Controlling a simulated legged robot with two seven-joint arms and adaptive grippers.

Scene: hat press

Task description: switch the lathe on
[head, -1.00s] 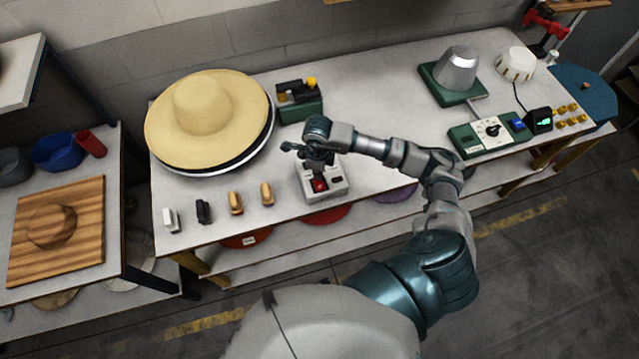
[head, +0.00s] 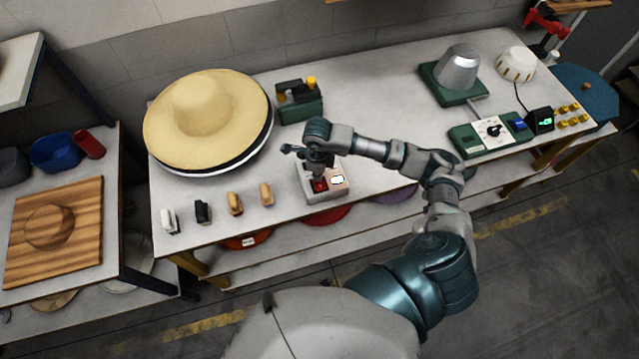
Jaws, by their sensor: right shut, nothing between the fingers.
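A small grey switch box (head: 324,194) stands near the front edge of the table. It has a red button (head: 320,186) on the left and a bright white, lit-looking patch (head: 338,180) on the right. My right gripper (head: 317,168) is shut and empty, pointing down at the back of the box, just behind the red button. Whether its tips touch the box I cannot tell. A large straw hat (head: 205,115) rests on a dark-edged, white round base to the left; I cannot tell if it turns. My left gripper is out of view.
Several small blocks (head: 235,204) stand in a row left of the box. A green device (head: 300,108) with a yellow knob sits behind it. A control panel (head: 490,132) with a dial and a metal cone (head: 458,68) stand at the right. The table middle is clear.

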